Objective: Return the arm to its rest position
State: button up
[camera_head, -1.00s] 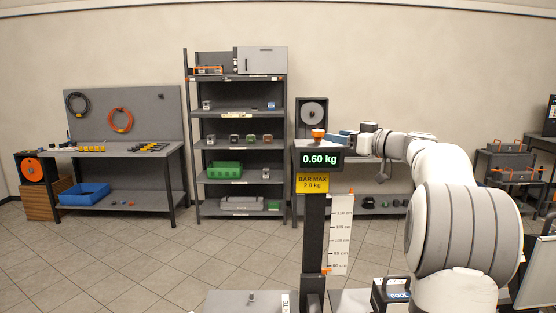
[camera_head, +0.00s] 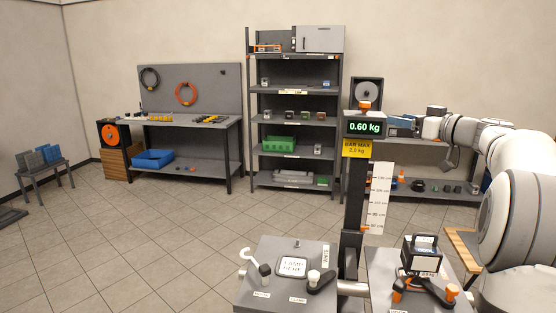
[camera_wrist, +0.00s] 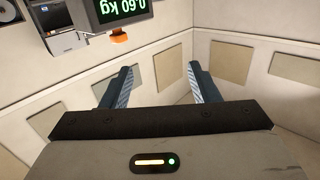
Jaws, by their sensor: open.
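My gripper (camera_wrist: 160,88) shows in the wrist view with its two blue ribbed fingers apart and nothing between them. In the head view my white and grey arm reaches in from the right edge, raised and stretched forward. Its outer end is beside the scale display (camera_head: 365,127) reading 0.60 kg. The fingers cannot be made out there. The display also shows upside down at the top of the wrist view (camera_wrist: 122,9), with an orange knob (camera_wrist: 119,37) by it.
A grey post with a yellow label (camera_head: 357,149) and a height ruler (camera_head: 377,198) stands close to my arm. Grey platforms (camera_head: 262,295) with clamps are in front. A shelf (camera_head: 293,101) and a workbench (camera_head: 190,121) stand at the back.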

jog(key=s+a+f+m+g+h, duration=0.3)
jog(key=s+a+f+g, duration=0.4)
jog(key=s+a+f, duration=0.75)
jog(key=s+a+f+m+g+h, duration=0.1)
jog(key=s+f+g+h, duration=0.1)
jog(key=s+f, duration=0.5)
jog(key=s+a+f+m+g+h, duration=0.2)
jog(key=s+f+h, duration=0.3)
jog(key=s, duration=1.1)
notch_tip(320, 180, down, 3)
jog(key=shift+s+f+m+g, duration=0.2)
jog(key=shift+s+m+g, duration=0.1)
jog(key=shift+s, duration=0.1)
